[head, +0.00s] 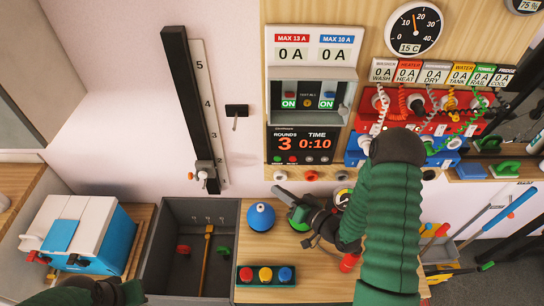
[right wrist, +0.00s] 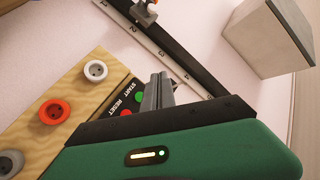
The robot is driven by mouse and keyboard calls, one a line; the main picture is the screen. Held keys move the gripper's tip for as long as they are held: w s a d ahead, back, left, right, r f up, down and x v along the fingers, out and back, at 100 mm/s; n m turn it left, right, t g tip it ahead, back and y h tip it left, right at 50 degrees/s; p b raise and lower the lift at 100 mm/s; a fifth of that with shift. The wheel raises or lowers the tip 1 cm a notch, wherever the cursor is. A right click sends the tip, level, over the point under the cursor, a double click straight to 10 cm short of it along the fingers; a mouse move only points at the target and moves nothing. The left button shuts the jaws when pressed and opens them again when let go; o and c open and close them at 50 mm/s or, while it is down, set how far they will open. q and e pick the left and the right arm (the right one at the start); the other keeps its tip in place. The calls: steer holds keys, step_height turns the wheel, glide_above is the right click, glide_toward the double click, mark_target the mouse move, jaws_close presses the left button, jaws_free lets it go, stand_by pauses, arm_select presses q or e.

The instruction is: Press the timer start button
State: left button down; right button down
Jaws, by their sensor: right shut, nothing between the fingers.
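The timer panel (head: 303,147) on the wooden wall reads rounds 3 and time 0:10, with a row of small buttons along its lower edge. In the right wrist view the green start button (right wrist: 139,97) sits beside the word START, and the red reset button (right wrist: 125,113) beside RESET. My right gripper (head: 281,193) is shut and empty, below the panel in the head view. In the right wrist view its fingers (right wrist: 158,90) appear close beside the green button; contact cannot be made out. My left gripper (head: 108,291) is partly cut off at the lower left.
Coloured knobs (head: 310,176) stick out below the panel. A blue ball-shaped object (head: 261,217) and a green block with coloured buttons (head: 266,283) stand on the wooden counter. A grey bin (head: 228,293) is to their left. Coiled cables (head: 453,106) hang at the right.

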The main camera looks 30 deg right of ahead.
mark_target(278, 159)
steer(key=shift+s, duration=0.1)
steer(key=w+d, duration=0.4)
steer(key=w, duration=0.4)
steer(key=shift+b, duration=0.4)
steer(key=shift+d, duration=0.15)
stand_by(0.4)
steer(key=shift+w, duration=0.1)
stand_by(1.2)
steer(key=shift+w+d+r, duration=0.1)
steer(key=shift+w, duration=0.1)
